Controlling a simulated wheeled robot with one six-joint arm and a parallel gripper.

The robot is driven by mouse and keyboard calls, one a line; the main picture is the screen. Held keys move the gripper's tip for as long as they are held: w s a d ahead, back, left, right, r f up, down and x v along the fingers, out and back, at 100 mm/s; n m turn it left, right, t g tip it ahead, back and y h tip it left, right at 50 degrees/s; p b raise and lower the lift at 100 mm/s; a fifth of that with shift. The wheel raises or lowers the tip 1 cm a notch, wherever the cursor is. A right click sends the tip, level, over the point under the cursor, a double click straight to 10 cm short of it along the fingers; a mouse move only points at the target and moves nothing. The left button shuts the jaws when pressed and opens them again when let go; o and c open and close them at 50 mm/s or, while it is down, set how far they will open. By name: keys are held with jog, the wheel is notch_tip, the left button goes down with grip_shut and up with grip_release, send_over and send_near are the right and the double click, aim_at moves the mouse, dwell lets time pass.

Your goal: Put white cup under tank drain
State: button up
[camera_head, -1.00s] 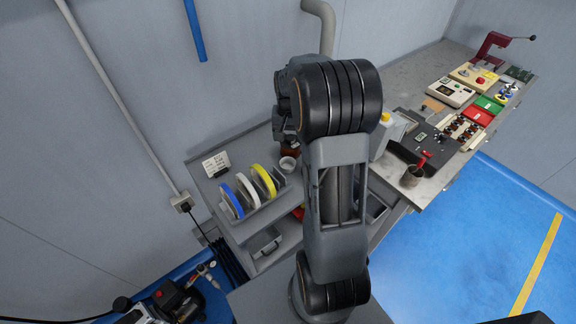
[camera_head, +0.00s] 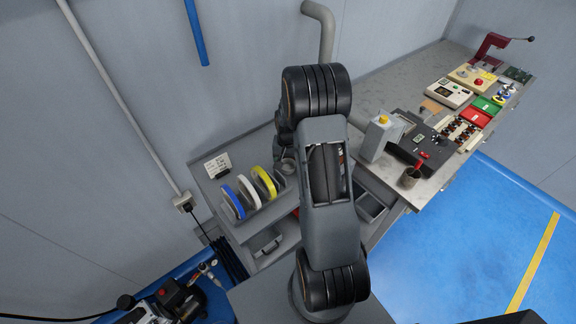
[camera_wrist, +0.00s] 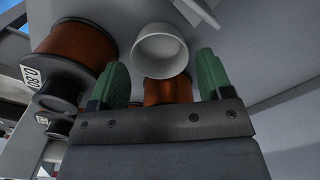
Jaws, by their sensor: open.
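The white cup (camera_wrist: 160,50) is just ahead of my gripper in the wrist view, its round opening facing the camera. It appears between and beyond the fingertips, with no visible contact. My gripper (camera_wrist: 162,75) has its two green fingers apart, with nothing held between them. The gripper is hidden behind my arm there. I cannot make out the tank drain in either view.
A large copper wire spool (camera_wrist: 75,55) stands left of the cup, and a smaller copper coil (camera_wrist: 168,91) shows below it. Blue, white and yellow spools (camera_head: 250,190) stand on the cart. The workbench (camera_head: 425,190) at right holds a grey box (camera_head: 376,138) and several devices.

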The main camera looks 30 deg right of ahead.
jog(key=shift+f, duration=1)
jog(key=shift+c, duration=0.3)
jog(key=c, duration=0.7)
jog(key=shift+r, duration=0.15)
